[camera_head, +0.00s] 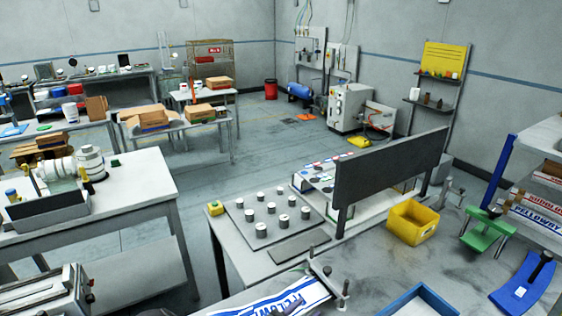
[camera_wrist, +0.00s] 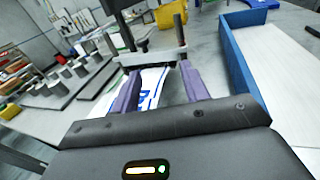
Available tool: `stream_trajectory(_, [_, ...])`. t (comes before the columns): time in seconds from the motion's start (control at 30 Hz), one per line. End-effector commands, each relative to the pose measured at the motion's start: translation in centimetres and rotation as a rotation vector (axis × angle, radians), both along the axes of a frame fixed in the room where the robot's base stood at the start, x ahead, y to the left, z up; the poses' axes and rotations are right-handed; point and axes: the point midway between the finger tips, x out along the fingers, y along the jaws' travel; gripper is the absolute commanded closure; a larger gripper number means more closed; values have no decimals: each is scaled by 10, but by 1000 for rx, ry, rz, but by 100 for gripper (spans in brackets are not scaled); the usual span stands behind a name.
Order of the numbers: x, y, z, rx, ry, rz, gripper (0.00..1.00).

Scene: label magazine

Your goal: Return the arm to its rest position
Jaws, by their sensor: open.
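My gripper (camera_wrist: 157,86) shows in the wrist view, with its two purple-grey fingers apart and nothing held between them. A white label sheet with blue print (camera_wrist: 151,88) lies beyond and below the fingers, seen in the gap between them. A grey bar with upright posts (camera_wrist: 150,57) crosses the label just past the fingertips; I cannot tell whether the fingers touch it. In the head view the label (camera_head: 275,303) lies at the bottom edge, with the bar and its posts (camera_head: 330,284) at its right end. My gripper does not show in the head view.
A blue-edged tray (camera_wrist: 238,55) stands close to the right of my gripper. A plate with several grey cylinders (camera_head: 242,218) and a dark upright panel (camera_head: 390,175) are behind the label. A yellow bin (camera_head: 412,222) and a green stand (camera_head: 487,232) are to the right.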

Motion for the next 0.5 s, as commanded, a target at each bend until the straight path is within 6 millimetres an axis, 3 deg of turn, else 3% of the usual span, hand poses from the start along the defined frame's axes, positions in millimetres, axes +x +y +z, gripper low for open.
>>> stream_trajectory(0.23, [-42, -66, 16, 307, -5, -433, 55])
stream_trajectory(0.5, [-96, -95, 31, 700, -56, -879, 55])
